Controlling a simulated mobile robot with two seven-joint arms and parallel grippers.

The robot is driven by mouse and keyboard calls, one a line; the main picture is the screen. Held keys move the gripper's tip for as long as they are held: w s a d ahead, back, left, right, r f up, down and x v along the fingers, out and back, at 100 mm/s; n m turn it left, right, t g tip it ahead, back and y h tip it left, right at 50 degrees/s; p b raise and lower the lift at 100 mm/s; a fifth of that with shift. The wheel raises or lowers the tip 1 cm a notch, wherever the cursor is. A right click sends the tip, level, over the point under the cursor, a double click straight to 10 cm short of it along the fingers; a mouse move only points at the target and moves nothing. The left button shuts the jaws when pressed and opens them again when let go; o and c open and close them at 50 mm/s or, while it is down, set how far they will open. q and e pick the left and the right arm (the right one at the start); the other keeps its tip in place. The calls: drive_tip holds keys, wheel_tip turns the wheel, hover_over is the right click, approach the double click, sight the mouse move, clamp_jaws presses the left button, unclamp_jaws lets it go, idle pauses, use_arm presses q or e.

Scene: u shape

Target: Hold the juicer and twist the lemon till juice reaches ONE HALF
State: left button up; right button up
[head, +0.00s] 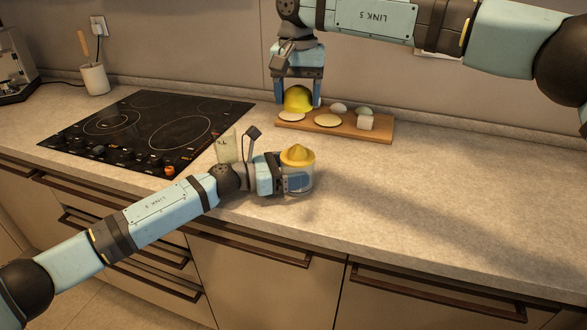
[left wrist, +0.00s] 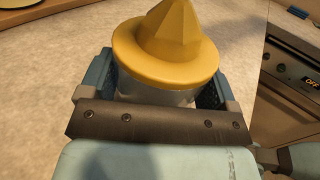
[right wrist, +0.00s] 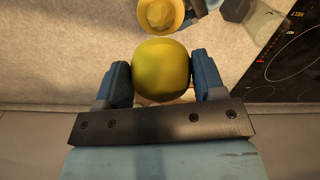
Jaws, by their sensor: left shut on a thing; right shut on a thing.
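The juicer (head: 298,166) stands upright on the counter, a clear cup with a yellow ridged cone on top. My left gripper (head: 292,181) is shut around its cup from the left; the cone (left wrist: 168,45) rises above the jaws in the left wrist view. The yellow lemon half (head: 298,98) is in my right gripper (head: 298,100), which points down over the left end of the cutting board. The lemon (right wrist: 161,70) sits between both fingers in the right wrist view, with the juicer (right wrist: 160,15) beyond it. The juice level in the cup cannot be made out.
The wooden cutting board (head: 383,127) holds pale lemon slices (head: 328,120) and several small pale pieces. A black cooktop (head: 150,125) lies at left, with a utensil pot (head: 95,79) behind it. A pale upright item (head: 228,146) stands left of the juicer. The counter at right is clear.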

sight(297, 147)
idle(0.3)
drive_tip(key=shift+f, duration=5.3)
drive_tip(key=o, duration=0.3)
drive_tip(key=shift+c, duration=1.4)
drive_tip(key=shift+f, duration=0.6)
